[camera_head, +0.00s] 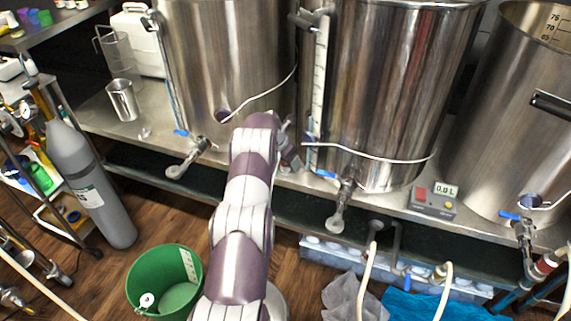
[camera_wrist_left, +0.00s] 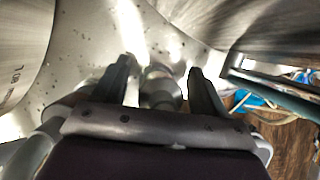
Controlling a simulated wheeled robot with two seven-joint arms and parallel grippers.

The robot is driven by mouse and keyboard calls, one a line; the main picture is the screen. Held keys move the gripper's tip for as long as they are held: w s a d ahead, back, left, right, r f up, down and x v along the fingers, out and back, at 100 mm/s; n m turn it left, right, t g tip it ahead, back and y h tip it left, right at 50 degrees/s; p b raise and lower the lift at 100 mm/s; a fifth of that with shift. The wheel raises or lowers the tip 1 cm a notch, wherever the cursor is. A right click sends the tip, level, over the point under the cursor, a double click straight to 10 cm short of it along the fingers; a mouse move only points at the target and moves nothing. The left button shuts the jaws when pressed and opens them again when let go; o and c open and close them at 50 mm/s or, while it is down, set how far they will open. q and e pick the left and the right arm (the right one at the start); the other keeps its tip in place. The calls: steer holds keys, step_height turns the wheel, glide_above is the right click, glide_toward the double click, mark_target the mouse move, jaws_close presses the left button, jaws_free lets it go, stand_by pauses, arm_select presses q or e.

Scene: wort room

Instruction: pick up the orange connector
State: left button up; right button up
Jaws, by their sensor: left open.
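I cannot make out a clearly orange connector in either view. In the left wrist view a blurred grey, rounded fitting (camera_wrist_left: 160,90) with a pinkish top lies between the two dark fingers of my left gripper (camera_wrist_left: 159,70). The fingers stand apart, one on each side of it, and I cannot tell whether they touch it. In the head view my left gripper (camera_head: 291,158) is mostly hidden behind my own arm, at the steel bench between the left and middle kettles. My right gripper is in neither view.
Large steel kettles, left (camera_head: 235,70), middle (camera_head: 400,100) and right (camera_head: 510,110), crowd the bench, with valves along its front. A digital display box (camera_head: 433,203) sits by the right kettle. A green bucket (camera_head: 165,285) and a grey gas cylinder (camera_head: 95,190) stand on the floor.

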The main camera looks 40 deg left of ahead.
arm_select(q)
steer(key=shift+r, duration=0.15)
steer(key=c, duration=1.2)
steer(key=shift+d, duration=0.1)
steer(key=shift+s+r, duration=0.1)
steer(key=shift+r, duration=0.1)
steer(key=r, duration=0.2)
steer(key=r+p, duration=0.1)
steer(key=r, duration=0.1)
steer(key=r+p, duration=0.1)
steer(key=r, duration=0.1)
steer(key=shift+s+a+r, duration=0.3)
steer(key=shift+s+r, duration=0.1)
steer(key=s+a, duration=0.4)
steer(key=s, duration=0.4)
steer(key=s+a+p, duration=0.1)
steer(key=s+a, duration=0.3)
steer(key=s, duration=0.4)
steer(key=shift+s+a+p, duration=0.3)
steer(key=shift+s+a, duration=0.05)
steer(key=shift+s, duration=0.05)
steer(key=shift+f, duration=0.1)
